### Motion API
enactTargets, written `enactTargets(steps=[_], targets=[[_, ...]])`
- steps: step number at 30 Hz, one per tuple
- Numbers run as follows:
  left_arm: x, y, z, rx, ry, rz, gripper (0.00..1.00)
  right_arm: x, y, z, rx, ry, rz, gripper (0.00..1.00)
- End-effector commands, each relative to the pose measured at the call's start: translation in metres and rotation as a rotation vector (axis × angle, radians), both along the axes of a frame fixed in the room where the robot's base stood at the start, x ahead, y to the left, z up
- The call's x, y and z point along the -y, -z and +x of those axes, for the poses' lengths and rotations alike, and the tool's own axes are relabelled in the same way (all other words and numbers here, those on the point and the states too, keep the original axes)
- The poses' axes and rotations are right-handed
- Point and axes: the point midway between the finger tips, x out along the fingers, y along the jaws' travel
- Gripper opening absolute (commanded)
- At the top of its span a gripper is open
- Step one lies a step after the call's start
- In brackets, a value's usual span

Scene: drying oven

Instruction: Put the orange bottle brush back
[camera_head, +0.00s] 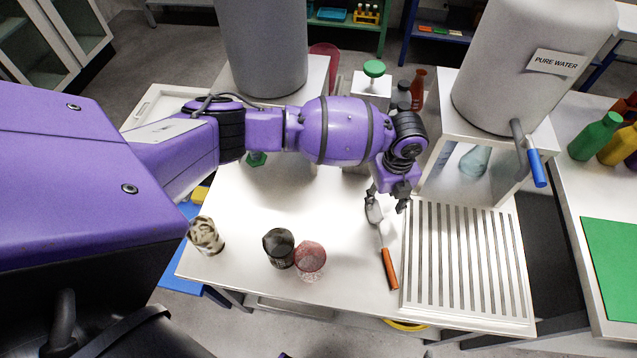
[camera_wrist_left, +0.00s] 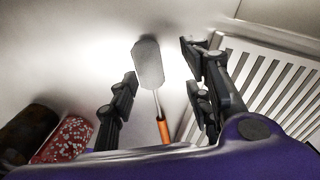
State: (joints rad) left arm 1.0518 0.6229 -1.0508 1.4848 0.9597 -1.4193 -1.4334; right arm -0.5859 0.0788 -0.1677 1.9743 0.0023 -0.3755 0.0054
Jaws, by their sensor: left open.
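The orange bottle brush (camera_head: 389,268) lies on the white table, its orange handle towards the front and its grey head towards the back. It lies left of the slatted rack. My left gripper (camera_head: 388,203) is open over the head end of the brush. In the left wrist view the brush (camera_wrist_left: 148,63) shows between the spread fingers of the left gripper (camera_wrist_left: 162,85), with nothing gripped. The gap between fingers and brush is hard to judge. My right gripper is not in view.
The slatted metal rack (camera_head: 462,262) fills the table's right side. A dark cup (camera_head: 279,247), a red speckled cup (camera_head: 310,262) and a patterned cup (camera_head: 206,236) stand at the front left. A pure water tank (camera_head: 530,70) stands behind the rack. Table between cups and brush is clear.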

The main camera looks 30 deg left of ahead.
Motion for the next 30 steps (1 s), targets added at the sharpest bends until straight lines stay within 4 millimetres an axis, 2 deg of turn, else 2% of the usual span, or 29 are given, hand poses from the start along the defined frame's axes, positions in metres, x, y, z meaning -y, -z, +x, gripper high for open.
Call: enactTargets(steps=[1, 9, 15, 21, 30], targets=[[0.001, -0.015, 0.005, 0.012, 0.002, -0.003, 0.45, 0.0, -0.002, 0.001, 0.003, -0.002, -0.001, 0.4], [0.001, -0.076, 0.004, 0.012, 0.003, -0.003, 0.45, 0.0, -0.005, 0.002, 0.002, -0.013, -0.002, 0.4], [0.001, -0.107, 0.003, 0.009, 0.001, -0.003, 0.45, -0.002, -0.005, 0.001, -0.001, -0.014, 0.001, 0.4], [0.001, -0.118, 0.002, 0.006, 0.002, -0.001, 0.45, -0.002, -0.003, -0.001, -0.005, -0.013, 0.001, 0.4], [0.001, -0.118, 0.002, 0.006, 0.001, -0.002, 0.45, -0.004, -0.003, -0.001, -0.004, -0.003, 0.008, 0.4]])
